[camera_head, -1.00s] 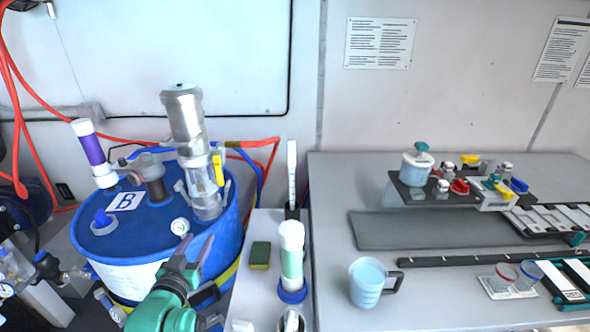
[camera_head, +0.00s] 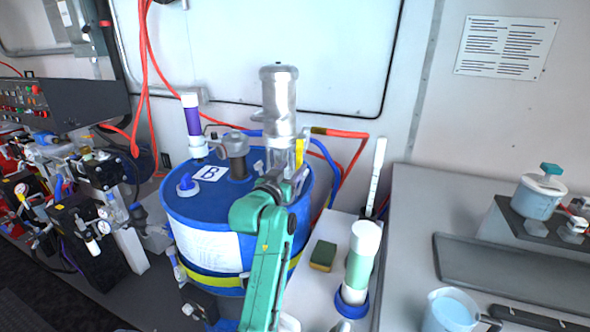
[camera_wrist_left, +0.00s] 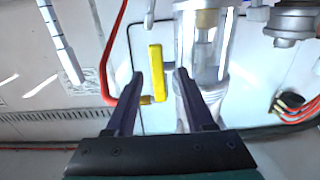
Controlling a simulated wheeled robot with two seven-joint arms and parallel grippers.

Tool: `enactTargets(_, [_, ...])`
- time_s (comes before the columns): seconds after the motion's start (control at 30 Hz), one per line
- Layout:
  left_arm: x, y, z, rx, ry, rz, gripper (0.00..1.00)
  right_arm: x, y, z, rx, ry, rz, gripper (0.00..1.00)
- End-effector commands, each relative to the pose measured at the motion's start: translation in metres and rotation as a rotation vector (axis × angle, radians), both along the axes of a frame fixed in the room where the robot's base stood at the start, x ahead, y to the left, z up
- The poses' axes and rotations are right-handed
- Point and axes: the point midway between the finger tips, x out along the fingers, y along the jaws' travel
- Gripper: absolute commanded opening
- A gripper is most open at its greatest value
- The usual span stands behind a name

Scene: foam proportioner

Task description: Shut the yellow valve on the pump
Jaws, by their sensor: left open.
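The pump (camera_head: 279,105) is a clear and metallic cylinder standing on the blue drum marked B. Its yellow valve (camera_head: 299,152) shows as a small upright yellow handle on the pump's right side. In the left wrist view the yellow valve handle (camera_wrist_left: 158,66) stands upright beside the clear pump body (camera_wrist_left: 206,45). My left gripper (camera_head: 287,180) is at the pump just below the valve, partly hidden by my own arm. In the left wrist view the left gripper (camera_wrist_left: 160,76) is open, with the handle showing between its fingers; contact cannot be told. My right gripper is out of view.
The blue drum (camera_head: 185,215) carries a purple-banded tube (camera_head: 193,120) at its left. Red hoses (camera_head: 350,134) run behind the pump. A sponge (camera_head: 323,255) and a green-and-white bottle (camera_head: 360,265) stand right of the drum. Valve equipment (camera_head: 95,215) fills the left.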

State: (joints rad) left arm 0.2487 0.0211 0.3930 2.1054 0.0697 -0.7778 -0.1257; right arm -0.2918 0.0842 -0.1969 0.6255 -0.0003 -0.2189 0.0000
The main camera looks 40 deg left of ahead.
Motion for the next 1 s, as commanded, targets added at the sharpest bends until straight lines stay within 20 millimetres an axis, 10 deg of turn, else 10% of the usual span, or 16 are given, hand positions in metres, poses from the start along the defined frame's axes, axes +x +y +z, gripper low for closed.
enactTargets(0.4, [0.023,0.008,-0.001,0.001,0.000,-0.001,0.54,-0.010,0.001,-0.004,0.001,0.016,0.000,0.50])
enactTargets(0.57, [0.023,0.008,-0.001,0.000,0.000,-0.001,0.00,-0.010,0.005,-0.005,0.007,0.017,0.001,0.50])
enactTargets(1.0, [0.023,0.008,-0.001,0.000,0.000,-0.001,0.00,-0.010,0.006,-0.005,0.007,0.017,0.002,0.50])
